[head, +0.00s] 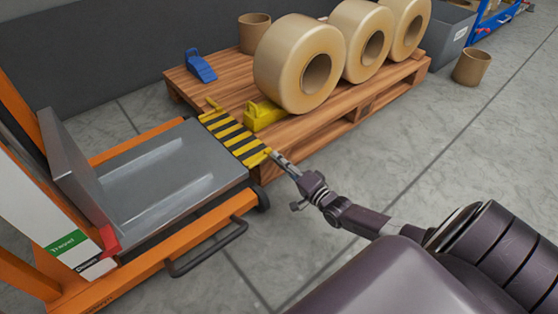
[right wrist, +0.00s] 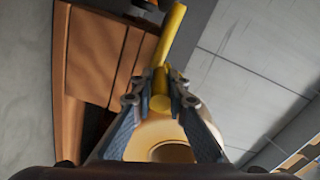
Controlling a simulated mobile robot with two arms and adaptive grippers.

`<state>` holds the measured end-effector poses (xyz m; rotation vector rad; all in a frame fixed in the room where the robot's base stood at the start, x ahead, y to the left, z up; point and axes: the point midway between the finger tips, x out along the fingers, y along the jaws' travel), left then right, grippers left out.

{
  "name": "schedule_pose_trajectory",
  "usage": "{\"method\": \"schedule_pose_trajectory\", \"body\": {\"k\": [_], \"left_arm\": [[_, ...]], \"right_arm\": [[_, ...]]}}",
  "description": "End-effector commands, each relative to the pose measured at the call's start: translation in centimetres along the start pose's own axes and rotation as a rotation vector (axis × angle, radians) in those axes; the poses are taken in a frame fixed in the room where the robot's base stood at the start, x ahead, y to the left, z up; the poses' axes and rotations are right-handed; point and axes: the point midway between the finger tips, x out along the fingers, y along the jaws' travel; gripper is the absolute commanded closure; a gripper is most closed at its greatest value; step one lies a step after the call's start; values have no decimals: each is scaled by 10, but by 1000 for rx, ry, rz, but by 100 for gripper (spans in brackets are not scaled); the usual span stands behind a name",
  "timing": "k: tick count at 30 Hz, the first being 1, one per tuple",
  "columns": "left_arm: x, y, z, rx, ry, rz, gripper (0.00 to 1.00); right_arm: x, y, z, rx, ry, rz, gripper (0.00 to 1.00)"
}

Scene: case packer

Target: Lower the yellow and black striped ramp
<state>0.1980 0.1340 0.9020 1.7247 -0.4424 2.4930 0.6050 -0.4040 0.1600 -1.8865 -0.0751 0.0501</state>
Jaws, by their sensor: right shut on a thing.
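The yellow and black striped ramp (head: 234,136) lies between the grey platform (head: 165,175) of the orange lift cart and the edge of the wooden pallet (head: 320,137). It looks nearly flat; whether it touches the pallet boards is unclear. My right gripper (head: 273,155) reaches its near right corner. In the right wrist view, the fingers (right wrist: 160,92) are shut on a yellow bar (right wrist: 172,38) at the ramp's edge. The fingers hide part of the bar. My left gripper is not in view.
Several large tape rolls (head: 297,65) stand on the pallet, with a yellow wedge block (head: 262,116) near the ramp and a blue one (head: 200,66) farther back. A black handle bar (head: 205,250) juts from the cart.

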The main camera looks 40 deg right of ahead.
Motion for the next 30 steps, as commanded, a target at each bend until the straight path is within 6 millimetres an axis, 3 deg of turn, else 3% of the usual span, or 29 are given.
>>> {"method": "schedule_pose_trajectory", "body": {"k": [11, 12, 17, 26, 30], "left_arm": [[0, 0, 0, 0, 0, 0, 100], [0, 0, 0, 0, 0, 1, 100], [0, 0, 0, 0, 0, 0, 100], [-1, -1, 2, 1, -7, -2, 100], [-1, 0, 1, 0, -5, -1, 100]], "right_arm": [[-1, 3, 2, -3, -4, 7, 100], [-1, 3, 2, -3, -4, 7, 85], [-1, 3, 2, -3, -4, 6, 68], [-2, 2, 1, -2, -2, 4, 68], [-13, 3, 2, -2, -4, 5, 68]]}}
